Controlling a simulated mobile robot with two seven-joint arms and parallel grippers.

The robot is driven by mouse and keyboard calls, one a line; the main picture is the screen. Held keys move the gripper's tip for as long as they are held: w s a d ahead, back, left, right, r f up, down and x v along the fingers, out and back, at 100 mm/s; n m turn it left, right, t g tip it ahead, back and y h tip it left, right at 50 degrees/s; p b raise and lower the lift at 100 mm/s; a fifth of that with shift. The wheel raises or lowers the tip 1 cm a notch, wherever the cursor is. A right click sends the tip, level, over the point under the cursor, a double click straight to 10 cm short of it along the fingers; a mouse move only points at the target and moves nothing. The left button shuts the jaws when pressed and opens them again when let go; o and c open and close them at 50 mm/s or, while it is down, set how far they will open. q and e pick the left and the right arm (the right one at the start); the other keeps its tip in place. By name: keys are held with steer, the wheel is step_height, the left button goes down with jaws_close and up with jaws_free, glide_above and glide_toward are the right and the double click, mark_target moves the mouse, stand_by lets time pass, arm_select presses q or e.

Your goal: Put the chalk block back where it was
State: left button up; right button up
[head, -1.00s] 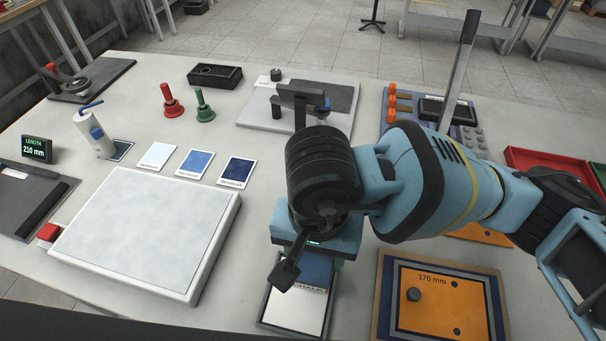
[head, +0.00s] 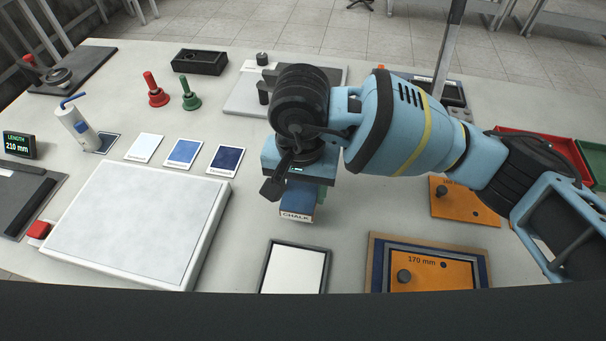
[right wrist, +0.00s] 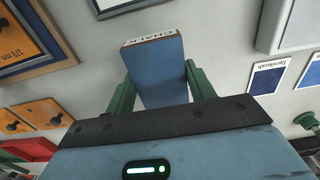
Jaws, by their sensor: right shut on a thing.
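The chalk block (head: 298,207) is a blue block with a pale end face lettered CHALK. My right gripper (head: 297,190) is shut on it and holds it over the table, behind a dark-framed white tray (head: 296,270). In the right wrist view the chalk block (right wrist: 158,72) sits between the two green fingers of the gripper (right wrist: 160,88), its lettered end pointing away from the palm. The gripper covers the upper part of the block in the head view. Whether the block touches the table is hard to tell. My left gripper is not in view.
A large white slab (head: 135,225) lies left of the block, with three colour cards (head: 184,153) behind it. Orange boards (head: 430,275) lie to the right. Bare table surrounds the framed tray.

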steer(key=shift+w+d+f, duration=0.1)
steer(key=shift+w, duration=1.1)
steer(key=shift+w+f, duration=0.1)
steer(key=shift+w, duration=1.05)
steer(key=shift+w, duration=0.1)
steer(key=shift+w, duration=0.3)
steer(key=shift+f+p, duration=0.3)
steer(key=shift+f, duration=1.5)
steer(key=shift+f, duration=0.1)
steer(key=shift+f, duration=0.15)
steer(key=o, duration=1)
steer(key=shift+o, duration=0.2)
steer(key=shift+r, duration=0.2)
step_height(320, 180, up, 12)
